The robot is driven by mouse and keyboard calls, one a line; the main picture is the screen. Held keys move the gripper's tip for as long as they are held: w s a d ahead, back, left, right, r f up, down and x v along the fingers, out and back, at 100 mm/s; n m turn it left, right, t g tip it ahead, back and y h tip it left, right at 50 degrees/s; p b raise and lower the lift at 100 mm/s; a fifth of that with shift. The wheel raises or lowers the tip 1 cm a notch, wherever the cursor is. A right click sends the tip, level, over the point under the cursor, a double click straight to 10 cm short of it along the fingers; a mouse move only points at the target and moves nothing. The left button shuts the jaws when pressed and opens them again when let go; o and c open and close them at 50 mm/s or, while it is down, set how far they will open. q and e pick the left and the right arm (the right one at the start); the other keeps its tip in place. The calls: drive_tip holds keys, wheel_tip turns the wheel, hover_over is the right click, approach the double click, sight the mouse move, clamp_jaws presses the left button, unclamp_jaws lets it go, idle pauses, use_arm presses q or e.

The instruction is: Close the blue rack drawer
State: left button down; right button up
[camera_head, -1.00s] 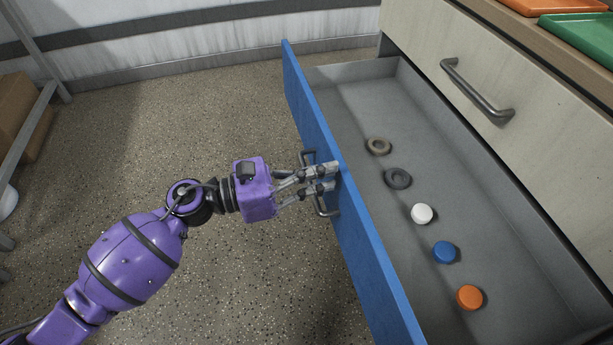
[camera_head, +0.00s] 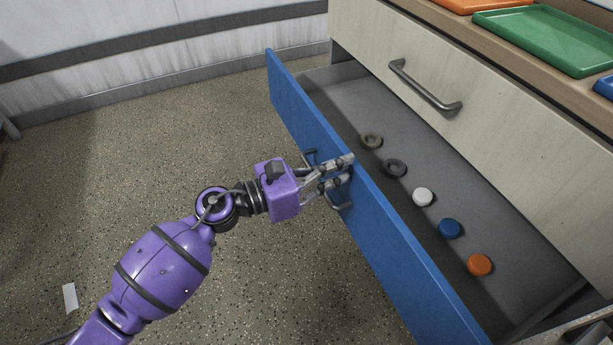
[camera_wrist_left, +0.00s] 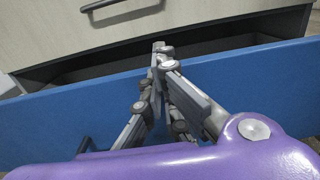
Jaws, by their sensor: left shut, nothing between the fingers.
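The blue rack drawer (camera_head: 378,225) is pulled partly out of the cabinet, and its blue front also shows in the left wrist view (camera_wrist_left: 50,118). Its dark handle (camera_head: 338,200) is on the outer face. My left gripper (camera_head: 345,170) is shut and empty at the blue front, with its fingers between the handle's two ends and the tips at the top edge. I cannot tell whether the fingertips press on it. In the left wrist view the gripper's fingers (camera_wrist_left: 160,60) meet in front of the drawer.
Inside the drawer lie a brown ring (camera_head: 371,141), a dark grey ring (camera_head: 395,168), and white (camera_head: 422,197), blue (camera_head: 450,229) and orange (camera_head: 480,264) discs. A closed pale drawer (camera_head: 480,120) is above. A green tray (camera_head: 550,38) is on top. The floor at left is mostly clear.

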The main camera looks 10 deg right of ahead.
use_arm(q)
drive_tip(key=b+x, duration=0.1)
drive_tip(key=x, duration=1.6)
drive_tip(key=shift+b, duration=0.3)
use_arm(e)
drive_tip(key=shift+x, duration=0.9)
use_arm(q)
drive_tip(key=shift+f, duration=0.1)
